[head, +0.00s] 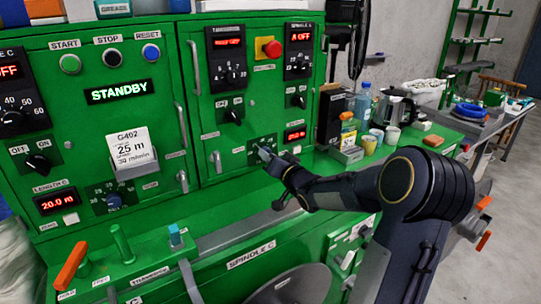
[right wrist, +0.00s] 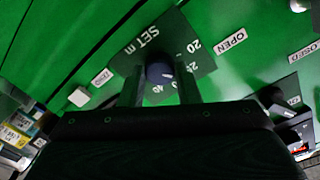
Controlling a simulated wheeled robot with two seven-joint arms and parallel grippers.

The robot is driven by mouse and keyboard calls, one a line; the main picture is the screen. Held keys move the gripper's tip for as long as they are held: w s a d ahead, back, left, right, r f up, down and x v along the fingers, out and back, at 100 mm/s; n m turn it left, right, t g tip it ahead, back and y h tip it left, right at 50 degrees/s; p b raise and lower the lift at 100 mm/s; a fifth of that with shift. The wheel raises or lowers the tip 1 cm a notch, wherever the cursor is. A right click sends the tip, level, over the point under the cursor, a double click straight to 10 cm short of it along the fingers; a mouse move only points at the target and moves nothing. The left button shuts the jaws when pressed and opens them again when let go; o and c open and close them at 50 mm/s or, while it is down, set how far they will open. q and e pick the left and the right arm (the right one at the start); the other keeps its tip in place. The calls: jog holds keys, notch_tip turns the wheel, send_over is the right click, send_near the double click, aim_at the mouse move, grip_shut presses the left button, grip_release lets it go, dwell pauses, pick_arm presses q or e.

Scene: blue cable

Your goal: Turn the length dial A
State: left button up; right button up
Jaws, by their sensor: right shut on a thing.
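My right gripper (head: 266,152) reaches across from the right to a small dial on the green cabinet front, and mostly covers it in the head view. In the right wrist view the dark round dial (right wrist: 160,70) sits between my two fingers, on a dark plate (right wrist: 190,47) marked "SET m" with numbers around it. The fingers are shut on the dial. A red display (head: 295,136) is to the right of it; its digits are too small to read. I cannot read a letter naming this dial. My left gripper is not in view.
Another dial (head: 113,201) sits lower left, near a display (head: 57,200) reading 20.0 m. A card (head: 130,152) says G402, 25 m, 30 m/min. A red emergency button (head: 271,47) is above. Bottles and cups (head: 376,138) stand on the right ledge. Upright handles (head: 121,243) stand front left.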

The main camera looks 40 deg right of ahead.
dwell(0.4)
jog(key=o, duration=1)
jog(key=shift+c, duration=0.2)
jog(key=s+a+b, duration=0.1)
jog(key=s, duration=0.6)
jog(key=shift+s, duration=0.4)
jog(key=shift+a+r, duration=0.1)
jog(key=s+a+f+n+g+y, duration=0.2)
jog(key=s+a+f+g, duration=0.1)
jog(key=s+a, duration=0.5)
jog(key=s+a+f+n+g+y, duration=0.2)
jog(key=s+a+g, duration=0.3)
jog(key=s+a, duration=0.3)
jog(key=s+a+f+n+g+y, duration=0.2)
jog(key=s+a+f+g, duration=0.2)
jog(key=s+a, duration=0.4)
jog(key=shift+s+a+n, duration=0.25)
jog(key=shift+a+n, duration=0.15)
jog(key=shift+a, duration=0.35)
